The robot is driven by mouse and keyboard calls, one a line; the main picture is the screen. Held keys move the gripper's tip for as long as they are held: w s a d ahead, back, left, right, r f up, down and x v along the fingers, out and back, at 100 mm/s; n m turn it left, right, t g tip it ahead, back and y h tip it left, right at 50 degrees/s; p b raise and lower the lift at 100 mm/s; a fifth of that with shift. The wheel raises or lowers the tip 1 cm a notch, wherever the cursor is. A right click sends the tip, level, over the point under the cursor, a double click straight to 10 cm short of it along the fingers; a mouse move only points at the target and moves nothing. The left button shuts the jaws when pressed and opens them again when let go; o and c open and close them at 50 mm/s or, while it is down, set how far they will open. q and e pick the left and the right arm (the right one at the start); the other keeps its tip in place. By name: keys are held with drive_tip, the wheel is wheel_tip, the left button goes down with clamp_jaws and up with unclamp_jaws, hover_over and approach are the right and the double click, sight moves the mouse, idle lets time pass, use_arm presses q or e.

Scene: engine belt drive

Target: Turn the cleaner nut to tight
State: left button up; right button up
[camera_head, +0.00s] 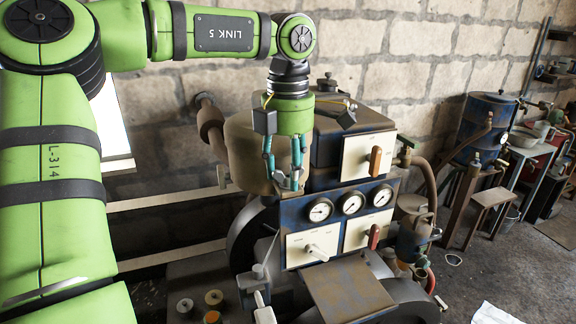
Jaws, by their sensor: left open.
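My left gripper (286,182) hangs down from its green arm, in front of the engine's rounded brown canister (243,150). Its teal fingers are apart, and I see nothing held between them. I cannot make out the cleaner nut; the gripper and wrist cover part of the canister and its top. Whether the fingers touch anything there I cannot tell. My right gripper is not in view.
The blue engine panel carries three round gauges (351,203), a white plate with an orange-brown lever (375,160), a plate with a pale knob (318,252) and a red lever (374,236). A flat rusty plate (345,290) is in front. Open floor lies right.

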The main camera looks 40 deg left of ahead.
use_arm(q)
drive_tip(key=shift+f, duration=0.15)
clamp_jaws()
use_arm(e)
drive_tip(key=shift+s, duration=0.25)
use_arm(q)
drive_tip(key=shift+m, duration=0.3)
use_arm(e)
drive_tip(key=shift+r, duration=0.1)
use_arm(q)
drive_tip(key=shift+m+p, duration=0.55)
drive_tip(key=shift+m, duration=0.65)
drive_tip(key=shift+f+m+p, duration=0.1)
drive_tip(key=shift+m+p, duration=0.5)
drive_tip(key=shift+m, duration=1.6)
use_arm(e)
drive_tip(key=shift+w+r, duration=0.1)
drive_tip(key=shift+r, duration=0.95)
